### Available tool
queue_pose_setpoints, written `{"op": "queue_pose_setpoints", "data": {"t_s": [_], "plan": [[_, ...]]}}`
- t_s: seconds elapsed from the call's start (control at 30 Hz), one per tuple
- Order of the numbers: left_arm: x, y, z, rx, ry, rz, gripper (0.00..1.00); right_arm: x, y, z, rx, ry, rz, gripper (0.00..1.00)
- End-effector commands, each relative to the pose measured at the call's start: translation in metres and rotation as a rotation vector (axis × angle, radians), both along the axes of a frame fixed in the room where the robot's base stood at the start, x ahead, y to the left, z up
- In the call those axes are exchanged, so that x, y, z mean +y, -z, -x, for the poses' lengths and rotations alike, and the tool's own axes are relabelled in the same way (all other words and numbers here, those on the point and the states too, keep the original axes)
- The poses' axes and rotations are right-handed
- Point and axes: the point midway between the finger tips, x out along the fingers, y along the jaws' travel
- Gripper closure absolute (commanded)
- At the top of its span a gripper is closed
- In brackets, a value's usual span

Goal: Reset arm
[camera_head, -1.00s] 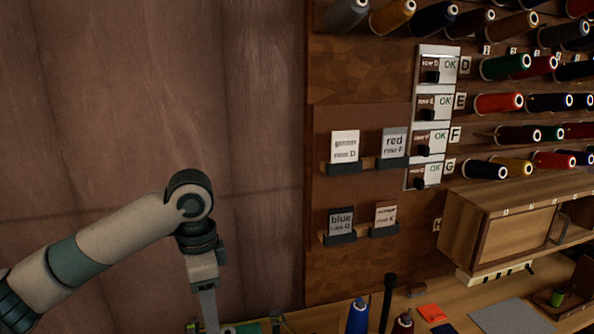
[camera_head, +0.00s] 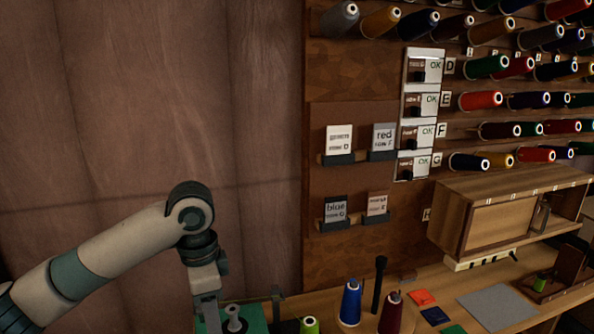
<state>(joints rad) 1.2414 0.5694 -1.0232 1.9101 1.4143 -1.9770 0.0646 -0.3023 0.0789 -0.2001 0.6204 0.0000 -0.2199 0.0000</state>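My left arm comes in from the left and bends down at its wrist. Its gripper end (camera_head: 207,310) points down at the bottom edge, and its fingertips are cut off or hidden, so whether it is open cannot be told. A green base with a grey spindle (camera_head: 233,320) is just right of it at the bottom. My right gripper is not in view.
A bench (camera_head: 415,285) carries a blue spool (camera_head: 350,302), a dark red spool (camera_head: 391,313), a black rod (camera_head: 379,280) and a green spool (camera_head: 309,325). Thread pegs, label cards (camera_head: 339,139) and a wooden cabinet (camera_head: 500,215) are on the wall. The left wall is bare.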

Motion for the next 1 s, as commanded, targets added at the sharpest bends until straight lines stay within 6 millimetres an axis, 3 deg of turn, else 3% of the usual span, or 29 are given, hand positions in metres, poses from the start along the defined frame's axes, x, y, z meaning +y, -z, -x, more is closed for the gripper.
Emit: {"op": "queue_pose_setpoints", "data": {"t_s": [0.47, 0.8, 1.0], "plan": [[-0.033, 0.056, 0.014, -0.020, 0.006, 0.093, 0.53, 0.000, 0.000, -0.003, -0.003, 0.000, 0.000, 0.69], [-0.076, 0.131, 0.047, -0.060, -0.057, 0.254, 0.53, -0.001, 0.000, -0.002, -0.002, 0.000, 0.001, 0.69], [-0.092, 0.169, 0.072, -0.085, -0.144, 0.344, 0.53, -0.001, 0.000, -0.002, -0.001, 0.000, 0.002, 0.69]]}}
